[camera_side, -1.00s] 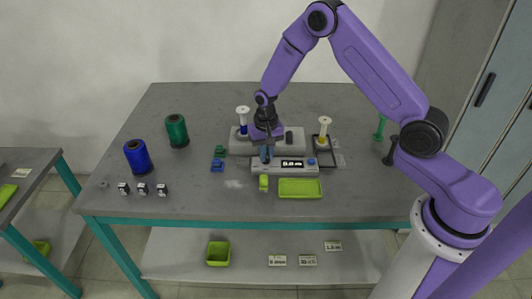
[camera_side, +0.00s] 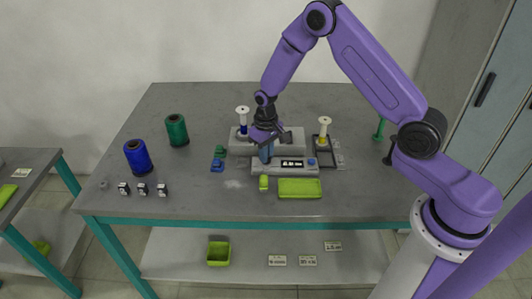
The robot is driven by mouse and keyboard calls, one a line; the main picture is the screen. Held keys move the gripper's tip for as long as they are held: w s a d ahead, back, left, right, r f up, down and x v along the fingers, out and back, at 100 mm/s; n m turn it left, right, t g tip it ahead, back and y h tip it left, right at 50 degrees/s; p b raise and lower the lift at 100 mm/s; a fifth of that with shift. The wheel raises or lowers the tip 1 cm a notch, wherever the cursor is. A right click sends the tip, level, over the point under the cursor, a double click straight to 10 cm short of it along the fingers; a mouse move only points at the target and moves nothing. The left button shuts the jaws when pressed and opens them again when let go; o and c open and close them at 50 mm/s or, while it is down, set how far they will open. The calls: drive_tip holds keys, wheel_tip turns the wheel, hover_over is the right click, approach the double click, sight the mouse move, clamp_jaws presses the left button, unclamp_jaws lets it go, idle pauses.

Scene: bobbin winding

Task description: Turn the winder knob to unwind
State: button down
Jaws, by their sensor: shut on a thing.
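The winder is a light grey unit (camera_side: 297,146) at the middle of the table, with a display panel (camera_side: 292,163) along its front. A white bobbin with blue thread (camera_side: 242,118) stands on its left end. My gripper (camera_side: 265,151) points down at the front middle of the winder, just left of the display. It is shut on the winder knob, which is mostly hidden by the fingers. A second white bobbin with yellowish thread (camera_side: 324,130) stands in a dark frame to the right.
Blue (camera_side: 138,157) and green (camera_side: 177,131) spools stand at the left, with several small dark-and-white blocks (camera_side: 142,189) in front. A lime tray (camera_side: 300,189) and a small lime block (camera_side: 264,183) lie in front of the winder. Small green and blue pieces (camera_side: 217,165) lie left of it.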

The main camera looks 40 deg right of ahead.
drive_tip(key=c, duration=1.2)
unclamp_jaws()
drive_tip(key=shift+o, duration=0.2)
drive_tip(key=shift+r, duration=0.1)
wheel_tip(320, 180, up, 17)
drive_tip(key=shift+r, duration=0.15)
drive_tip(key=s+a+r+n, duration=0.2)
drive_tip(key=s+a+n, duration=0.15)
drive_tip(key=s, duration=0.85)
drive_tip(key=s+a+r+n, duration=0.25)
drive_tip(key=s+n, duration=0.25)
drive_tip(key=s, duration=0.7)
drive_tip(key=s+d+n, duration=0.3)
drive_tip(key=s+n, duration=0.1)
drive_tip(key=s, duration=0.6)
drive_tip(key=shift+s+d+f, duration=0.15)
drive_tip(key=shift+s+f, duration=0.2)
drive_tip(key=shift+s, duration=0.05)
